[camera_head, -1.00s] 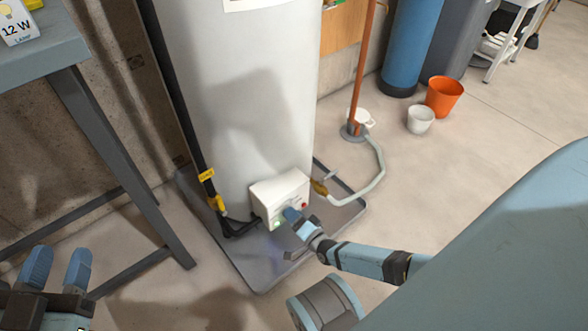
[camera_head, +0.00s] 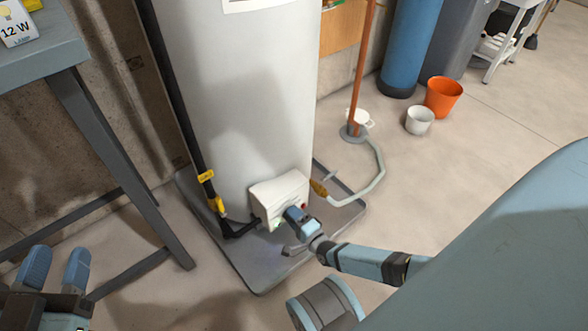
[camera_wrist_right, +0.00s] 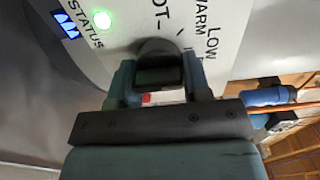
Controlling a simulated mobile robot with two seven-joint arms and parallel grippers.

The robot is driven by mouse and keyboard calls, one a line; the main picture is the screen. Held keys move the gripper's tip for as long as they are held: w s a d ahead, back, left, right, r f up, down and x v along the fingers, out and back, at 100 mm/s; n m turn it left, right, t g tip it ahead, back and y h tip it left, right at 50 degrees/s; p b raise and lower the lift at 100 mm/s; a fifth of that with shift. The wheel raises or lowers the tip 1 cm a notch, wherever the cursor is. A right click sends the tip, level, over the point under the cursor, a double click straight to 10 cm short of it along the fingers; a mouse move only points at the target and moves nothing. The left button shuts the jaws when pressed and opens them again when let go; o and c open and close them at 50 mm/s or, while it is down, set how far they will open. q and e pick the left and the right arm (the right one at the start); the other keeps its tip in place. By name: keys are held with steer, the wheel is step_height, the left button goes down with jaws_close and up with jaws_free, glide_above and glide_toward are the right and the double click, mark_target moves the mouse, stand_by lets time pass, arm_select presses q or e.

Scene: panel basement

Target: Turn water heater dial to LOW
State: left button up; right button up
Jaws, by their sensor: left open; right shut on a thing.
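The water heater (camera_head: 250,100) is a tall white tank standing in a grey drip pan. A white control box (camera_head: 268,195) sits low on its front. In the right wrist view the box face (camera_wrist_right: 130,20) carries the words LOW, WARM, a partly hidden "OT", and STATUS beside a lit green light (camera_wrist_right: 103,19). My right gripper (camera_head: 294,214) is at the box, shut on the dark dial (camera_wrist_right: 158,60), with one finger on each side. The dial's pointer is hidden, so its setting cannot be read. My left gripper (camera_head: 55,268) is open and empty at the lower left.
A grey table (camera_head: 110,150) stands at left. A yellow-handled gas pipe (camera_head: 208,190) runs left of the box. A brass drain valve with a hose (camera_head: 365,190) is at right. Orange (camera_head: 443,97) and white buckets (camera_head: 419,121) stand on open floor.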

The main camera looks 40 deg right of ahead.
arm_select(q)
steer(key=shift+f, duration=0.1)
arm_select(e)
steer(key=o, duration=0.9)
steer(key=shift+s, duration=0.15)
steer(key=shift+s, duration=0.35)
arm_select(q)
steer(key=s+n+p, duration=0.1)
steer(key=p, duration=0.1)
steer(key=s+d+n+g+y+p, duration=0.1)
steer(key=n+p, duration=0.1)
steer(key=shift+d+f, duration=0.1)
steer(key=shift+f, duration=0.3)
arm_select(e)
steer(key=s+d, duration=0.1)
steer(key=s, duration=1.2)
arm_select(q)
steer(key=shift+w+r, duration=0.15)
steer(key=shift+r, duration=0.05)
